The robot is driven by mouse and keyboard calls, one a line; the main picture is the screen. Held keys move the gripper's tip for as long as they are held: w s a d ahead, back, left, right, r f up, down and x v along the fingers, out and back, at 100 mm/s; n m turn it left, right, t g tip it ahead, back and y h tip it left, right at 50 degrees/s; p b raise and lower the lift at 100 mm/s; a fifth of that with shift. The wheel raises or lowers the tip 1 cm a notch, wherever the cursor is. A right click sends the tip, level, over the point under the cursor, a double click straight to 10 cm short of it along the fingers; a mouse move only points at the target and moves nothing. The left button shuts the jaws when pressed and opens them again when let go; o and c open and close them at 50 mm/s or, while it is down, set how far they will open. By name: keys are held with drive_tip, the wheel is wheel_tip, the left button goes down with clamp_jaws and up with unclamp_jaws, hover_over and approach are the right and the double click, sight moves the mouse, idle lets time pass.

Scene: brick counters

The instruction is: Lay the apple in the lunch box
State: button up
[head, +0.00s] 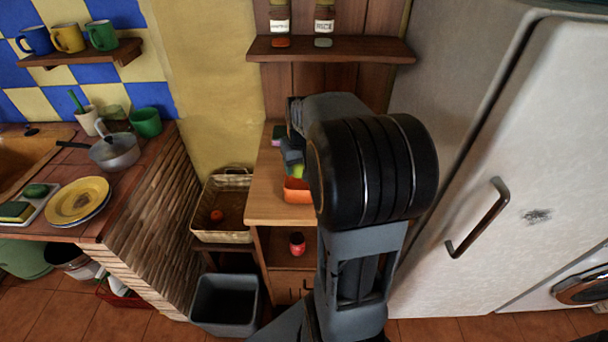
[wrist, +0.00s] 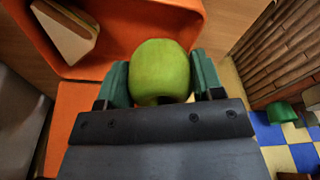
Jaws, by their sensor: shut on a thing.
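A green apple (wrist: 160,70) sits between the two finger pads of my gripper (wrist: 161,85), which is shut on it in the wrist view. The orange lunch box (wrist: 125,22) is behind the apple there, with a wedge-shaped sandwich (wrist: 66,30) in it at the upper left. In the head view my gripper (head: 292,158) points down at the wooden counter, and the apple (head: 297,171) shows just above the orange lunch box (head: 297,191). My arm hides part of the box. I cannot tell whether the apple touches it.
A wicker basket (head: 222,236) with a small orange-red item stands left of the counter (head: 262,202), above a grey bin (head: 225,304). A red jar (head: 297,243) is on the shelf below. The fridge (head: 500,130) is close on the right; a wall shelf (head: 330,50) holds jars.

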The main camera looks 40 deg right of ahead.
hover_over(304, 184)
wheel_tip(304, 184, down, 5)
drive_tip(key=shift+f, duration=0.2)
drive_tip(key=shift+d+f, duration=0.1)
drive_tip(key=shift+f, duration=1.5)
drive_tip(key=shift+f, duration=0.2)
drive_tip(key=o, duration=0.7)
wheel_tip(304, 184, up, 12)
drive_tip(key=s+f, duration=0.1)
drive_tip(key=s, duration=0.1)
drive_tip(key=s+a+n, duration=0.1)
drive_tip(key=s+a, duration=0.3)
drive_tip(key=a, duration=0.3)
drive_tip(key=s+a+n+t, duration=0.1)
drive_tip(key=s+a, duration=0.2)
drive_tip(key=a, duration=0.3)
drive_tip(key=s+a+n, duration=0.1)
drive_tip(key=s+a, duration=0.3)
drive_tip(key=a, duration=0.3)
drive_tip(key=shift+s+a+t+y, duration=0.3)
drive_tip(key=shift+s+y, duration=0.05)
drive_tip(key=shift+y, duration=0.05)
